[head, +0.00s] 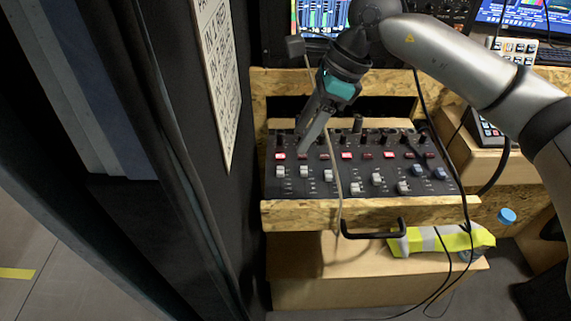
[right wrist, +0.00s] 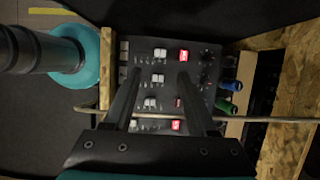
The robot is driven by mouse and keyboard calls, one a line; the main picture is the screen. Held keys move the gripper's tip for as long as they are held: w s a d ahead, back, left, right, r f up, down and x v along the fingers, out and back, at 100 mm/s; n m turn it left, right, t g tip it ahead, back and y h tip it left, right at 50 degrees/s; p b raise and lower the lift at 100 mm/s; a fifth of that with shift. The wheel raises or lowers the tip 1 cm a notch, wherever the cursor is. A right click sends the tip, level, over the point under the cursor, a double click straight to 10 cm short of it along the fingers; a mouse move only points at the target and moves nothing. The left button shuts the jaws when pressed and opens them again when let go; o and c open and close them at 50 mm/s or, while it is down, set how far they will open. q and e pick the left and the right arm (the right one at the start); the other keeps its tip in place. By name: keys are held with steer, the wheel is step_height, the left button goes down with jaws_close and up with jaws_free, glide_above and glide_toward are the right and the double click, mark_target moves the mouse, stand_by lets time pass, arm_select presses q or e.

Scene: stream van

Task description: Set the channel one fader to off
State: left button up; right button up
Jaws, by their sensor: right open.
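The mixer (head: 340,182) is a black panel in a chipboard shelf, with a row of pale faders below a row of red buttons. The leftmost fader (head: 281,171), in the channel one place, has a white cap; it also shows near the top of the right wrist view (right wrist: 160,53). My right gripper (head: 301,142) points down over the left part of the mixer, near the red buttons and behind the fader row. Its open fingers (right wrist: 159,73) hold nothing and spread over the fader and button rows. Contact cannot be told. My left gripper is not in view.
A dark wall with a sign (head: 217,70) stands close on the mixer's left. A thin grey cable (head: 334,165) hangs across the panel. A black handle (head: 375,234) and a yellow vest (head: 440,240) are below the front edge. Screens and a keypad stand behind.

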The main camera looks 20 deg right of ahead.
mark_target(281, 170)
steer(key=b+x, duration=0.2)
steer(key=x, duration=0.5)
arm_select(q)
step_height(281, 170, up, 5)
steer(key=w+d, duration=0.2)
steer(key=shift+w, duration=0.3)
arm_select(e)
steer(key=shift+x, duration=1)
steer(key=shift+r, duration=0.1)
jaws_close()
